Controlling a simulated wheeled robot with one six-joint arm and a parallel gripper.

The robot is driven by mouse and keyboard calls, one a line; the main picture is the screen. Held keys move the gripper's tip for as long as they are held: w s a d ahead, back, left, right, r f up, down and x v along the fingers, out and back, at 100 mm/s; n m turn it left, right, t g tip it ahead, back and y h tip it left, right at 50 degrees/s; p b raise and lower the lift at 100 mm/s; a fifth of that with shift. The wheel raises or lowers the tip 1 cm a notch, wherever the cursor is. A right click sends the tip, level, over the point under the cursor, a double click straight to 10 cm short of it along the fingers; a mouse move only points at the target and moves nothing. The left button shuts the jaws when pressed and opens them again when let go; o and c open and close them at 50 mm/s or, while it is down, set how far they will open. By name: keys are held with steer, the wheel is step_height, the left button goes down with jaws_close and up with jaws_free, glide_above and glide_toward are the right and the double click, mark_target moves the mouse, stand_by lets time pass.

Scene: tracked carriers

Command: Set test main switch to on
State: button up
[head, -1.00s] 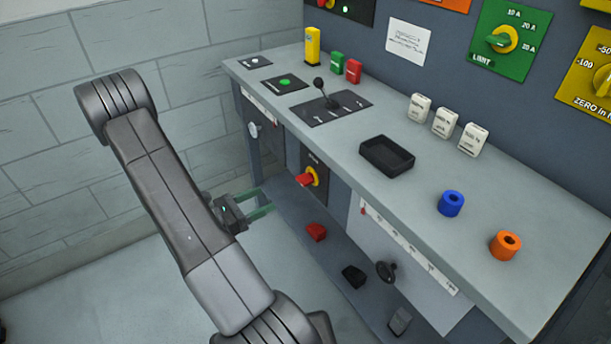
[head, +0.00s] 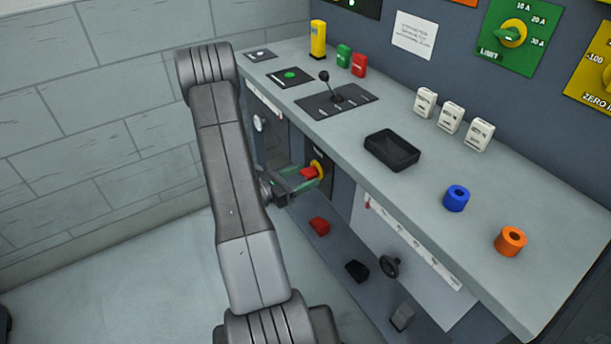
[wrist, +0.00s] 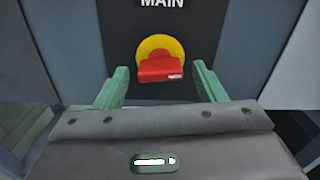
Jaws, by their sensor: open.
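The main switch has a red handle (wrist: 160,69) on a yellow round base (wrist: 158,45), on a black plate (wrist: 205,20) marked MAIN. In the head view the red handle (head: 309,173) and yellow disc (head: 319,168) sit on the front of the bench, below the top. My gripper (wrist: 158,80) is open, with one green finger on each side of the red handle, and gaps show between. In the head view my gripper (head: 304,180) is at the switch. The handle lies roughly level in the wrist view. The switch's position labels are not readable.
The bench top (head: 430,200) overhangs the switch. A black lever (head: 327,88) and a black tray (head: 392,150) are on it. Below, a red block (head: 319,226), a black block (head: 357,270) and a handwheel (head: 389,266) are near the lower shelf. Floor at left is clear.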

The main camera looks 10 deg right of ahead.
steer(key=shift+w+d, duration=0.2)
steer(key=shift+d, duration=0.5)
steer(key=c, duration=1)
steer(key=shift+f+m+b, duration=0.15)
steer(key=shift+m+b, duration=0.35)
steer(key=shift+b, duration=0.3)
steer(key=shift+r, duration=0.2)
steer(key=o, duration=1)
steer(key=shift+a, duration=0.15)
